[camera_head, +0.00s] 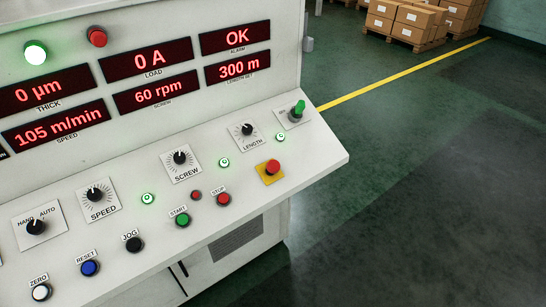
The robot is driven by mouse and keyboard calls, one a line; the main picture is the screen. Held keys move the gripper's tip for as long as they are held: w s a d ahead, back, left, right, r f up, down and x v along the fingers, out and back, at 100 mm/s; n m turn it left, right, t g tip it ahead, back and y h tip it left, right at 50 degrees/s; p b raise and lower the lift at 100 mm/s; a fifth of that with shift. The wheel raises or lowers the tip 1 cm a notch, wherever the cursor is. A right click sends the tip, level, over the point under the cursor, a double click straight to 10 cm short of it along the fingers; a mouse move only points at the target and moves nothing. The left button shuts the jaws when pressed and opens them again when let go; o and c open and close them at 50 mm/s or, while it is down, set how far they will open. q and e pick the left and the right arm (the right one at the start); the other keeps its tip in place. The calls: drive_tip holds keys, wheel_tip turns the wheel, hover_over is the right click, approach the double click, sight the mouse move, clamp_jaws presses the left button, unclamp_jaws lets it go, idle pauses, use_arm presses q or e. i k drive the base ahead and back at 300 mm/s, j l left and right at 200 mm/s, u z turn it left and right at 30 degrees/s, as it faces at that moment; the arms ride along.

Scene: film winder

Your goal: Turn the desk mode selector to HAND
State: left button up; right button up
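The desk mode selector (36,227) is a black knob on a white plate at the left of the sloped desk. The plate is lettered HAND at upper left and AUTO at upper right. The knob's pointer mark is too small to read with certainty. Neither of my grippers is in view, and nothing covers the selector.
Close by are the SPEED knob (95,195), JOG button (134,245), blue RESET button (90,268) and white ZERO button (41,292). A red emergency button (272,168) stands further right. The upright display panel (180,64) rises behind. The floor at right is clear.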

sight(36, 227)
drive_tip(key=u, duration=1.7)
